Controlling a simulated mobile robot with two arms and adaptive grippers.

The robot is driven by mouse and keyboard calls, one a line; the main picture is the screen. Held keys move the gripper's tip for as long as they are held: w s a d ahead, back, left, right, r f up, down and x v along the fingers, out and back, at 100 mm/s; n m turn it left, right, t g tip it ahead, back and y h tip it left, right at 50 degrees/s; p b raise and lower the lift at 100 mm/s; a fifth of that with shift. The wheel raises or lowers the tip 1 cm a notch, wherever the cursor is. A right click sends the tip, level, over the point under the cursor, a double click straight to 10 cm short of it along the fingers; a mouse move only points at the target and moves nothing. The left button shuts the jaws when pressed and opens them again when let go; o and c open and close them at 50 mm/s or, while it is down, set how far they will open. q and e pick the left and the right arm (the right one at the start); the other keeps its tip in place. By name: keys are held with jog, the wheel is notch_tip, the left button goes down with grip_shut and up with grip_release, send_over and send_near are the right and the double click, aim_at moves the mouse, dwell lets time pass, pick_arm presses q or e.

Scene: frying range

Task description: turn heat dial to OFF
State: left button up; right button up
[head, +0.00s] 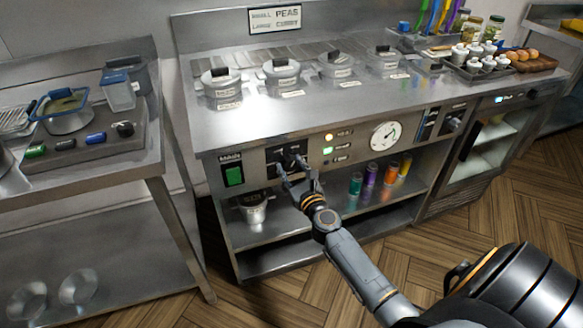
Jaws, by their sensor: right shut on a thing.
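The heat dial (294,151) is on a black panel on the front of the steel range, right of the green switch (233,176). My right gripper (291,168) reaches up to it from below, and its fingers are shut on the dial. The fingers cover much of the dial, and its pointer and markings are too small to read. Beside it, an amber lamp (328,137) and a green lamp (325,150) glow, and a round gauge (385,136) sits further right. My left gripper is not in view.
Lidded pans (222,92) stand along the range top (330,103). Below the front panel, an open shelf holds a metal pot (253,211) and several coloured bottles (371,174). A steel side table (95,180) stands at left. The wooden floor in front is clear.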

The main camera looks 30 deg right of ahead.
jog(key=shift+n, duration=0.4)
jog(key=n+p, duration=0.2)
jog(key=n, duration=0.2)
jog(key=shift+r+n, duration=0.1)
jog(key=shift+n, duration=0.2)
jog(key=n+p, duration=0.2)
jog(key=n, duration=0.4)
jog(key=n+p, duration=0.2)
jog(key=n, duration=0.4)
jog(key=shift+a+n+g+p, duration=0.1)
jog(key=shift+n+g+p, duration=0.2)
jog(key=shift+p, duration=0.1)
jog(key=n+p, duration=0.1)
jog(key=n, duration=0.4)
jog(key=shift+p, duration=0.4)
jog(key=shift+n, duration=0.4)
jog(key=o, duration=1.1)
jog(key=shift+h, duration=0.3)
jog(key=shift+o, duration=0.2)
